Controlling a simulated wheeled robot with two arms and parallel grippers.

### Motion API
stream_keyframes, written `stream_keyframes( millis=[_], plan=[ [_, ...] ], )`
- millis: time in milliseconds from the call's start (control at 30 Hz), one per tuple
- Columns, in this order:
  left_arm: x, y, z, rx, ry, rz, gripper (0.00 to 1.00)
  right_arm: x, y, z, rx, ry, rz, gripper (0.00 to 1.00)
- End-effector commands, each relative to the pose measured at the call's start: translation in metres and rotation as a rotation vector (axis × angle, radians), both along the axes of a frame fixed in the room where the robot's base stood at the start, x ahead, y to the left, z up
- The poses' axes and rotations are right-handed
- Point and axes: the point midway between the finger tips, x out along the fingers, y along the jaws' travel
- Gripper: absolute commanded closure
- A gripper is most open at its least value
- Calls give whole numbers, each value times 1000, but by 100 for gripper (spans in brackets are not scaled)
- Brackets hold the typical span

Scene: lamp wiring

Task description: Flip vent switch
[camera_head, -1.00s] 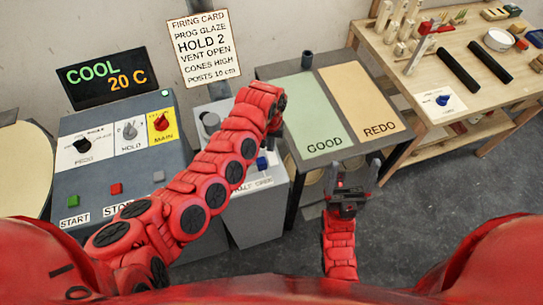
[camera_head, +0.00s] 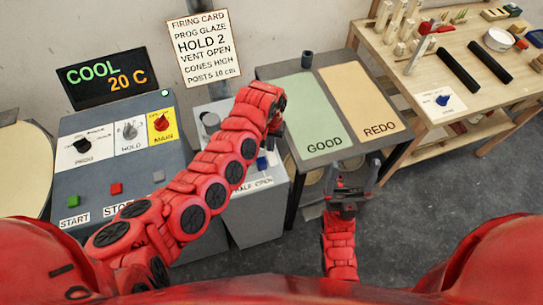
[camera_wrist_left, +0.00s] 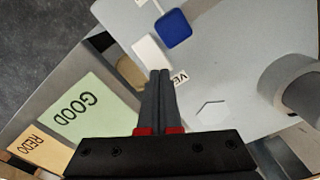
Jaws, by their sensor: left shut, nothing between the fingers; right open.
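The vent box (camera_head: 262,215) is a grey cabinet between the control console and the sorting table. In the left wrist view the blue piece (camera_wrist_left: 174,29) is beside a white block (camera_wrist_left: 151,50), with a partly hidden label (camera_wrist_left: 181,77) starting "VE". My left gripper (camera_wrist_left: 160,73) is shut and empty, its tips close to the white block and label; contact cannot be told. The left arm hides its fingers in the head view. My right gripper (camera_head: 354,168) is open and empty.
The console (camera_head: 125,180) with knobs and buttons stands left, below a display (camera_head: 107,77) reading "COOL 20 C". A firing card (camera_head: 204,47) says "VENT OPEN". The GOOD and REDO table (camera_head: 292,149) is right of the box, and a wooden workbench (camera_head: 420,85) stands beyond.

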Motion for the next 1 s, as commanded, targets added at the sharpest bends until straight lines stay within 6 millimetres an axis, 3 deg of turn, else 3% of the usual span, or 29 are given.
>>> stream_keyframes(
  millis=[1000],
  plan=[
    [0, 0, -13, 0, 0, -1, 100, 0, 0, -8, 0, 0, 0, 19]
  ],
)
